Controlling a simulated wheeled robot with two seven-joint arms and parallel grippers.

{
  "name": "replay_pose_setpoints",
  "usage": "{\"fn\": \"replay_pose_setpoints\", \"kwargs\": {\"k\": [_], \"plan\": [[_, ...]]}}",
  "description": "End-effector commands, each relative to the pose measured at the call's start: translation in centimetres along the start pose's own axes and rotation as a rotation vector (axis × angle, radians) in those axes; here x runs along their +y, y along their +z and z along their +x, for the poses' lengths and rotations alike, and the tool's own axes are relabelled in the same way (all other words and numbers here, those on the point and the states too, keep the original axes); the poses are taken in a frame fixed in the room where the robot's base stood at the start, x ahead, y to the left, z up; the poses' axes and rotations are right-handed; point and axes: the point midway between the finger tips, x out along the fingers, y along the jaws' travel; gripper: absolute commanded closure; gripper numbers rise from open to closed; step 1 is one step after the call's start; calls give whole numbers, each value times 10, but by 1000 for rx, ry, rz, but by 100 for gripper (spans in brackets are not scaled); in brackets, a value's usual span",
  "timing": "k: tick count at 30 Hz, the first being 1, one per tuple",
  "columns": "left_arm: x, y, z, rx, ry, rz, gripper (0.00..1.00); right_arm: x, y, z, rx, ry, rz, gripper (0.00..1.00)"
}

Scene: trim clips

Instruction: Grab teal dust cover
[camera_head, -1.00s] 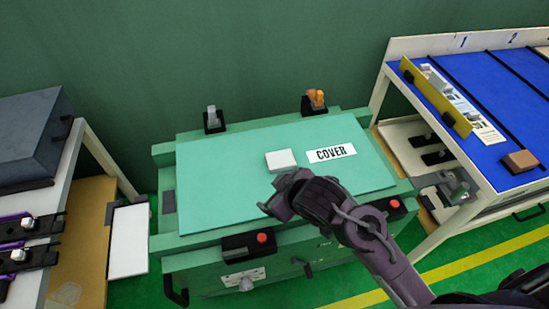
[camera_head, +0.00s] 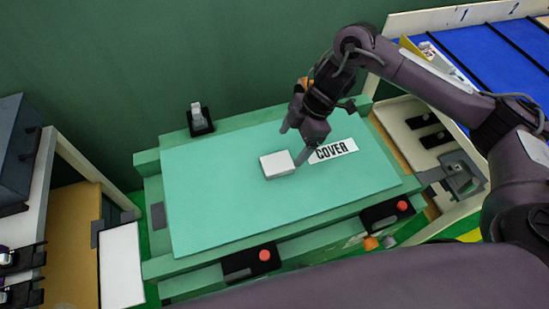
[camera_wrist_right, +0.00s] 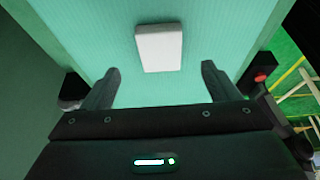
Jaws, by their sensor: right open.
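The teal dust cover (camera_head: 230,205) is a flat panel lying on the green workbench, with a white block-shaped handle (camera_head: 277,164) near its middle and a white "COVER" label beside it. My right gripper (camera_head: 294,145) is above the cover, pointing down close to the handle. In the right wrist view its two fingers (camera_wrist_right: 158,88) are spread apart and empty, and the white handle (camera_wrist_right: 159,47) lies beyond the tips, roughly centred between them. The gripper looks apart from the handle. My left gripper is not in view.
A clamp (camera_head: 200,119) stands at the bench's back left edge. Black boxes with red buttons (camera_head: 264,255) sit along its front. A rack with blue lanes (camera_head: 500,50) stands at right, and a white-topped table with a dark case (camera_head: 18,150) at left.

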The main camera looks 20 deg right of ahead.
Motion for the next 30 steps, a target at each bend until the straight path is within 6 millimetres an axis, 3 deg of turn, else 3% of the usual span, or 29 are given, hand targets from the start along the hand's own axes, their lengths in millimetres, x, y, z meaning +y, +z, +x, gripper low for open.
{"fn": "replay_pose_setpoints", "kwargs": {"k": [8,18,27,30], "plan": [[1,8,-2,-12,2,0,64,-1,0,25,-2,-10,7,18],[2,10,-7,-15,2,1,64,1,-6,71,-3,-9,5,18],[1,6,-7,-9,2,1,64,1,-6,76,-2,-6,4,18],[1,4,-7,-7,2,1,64,1,-6,76,-2,-6,4,31]]}}
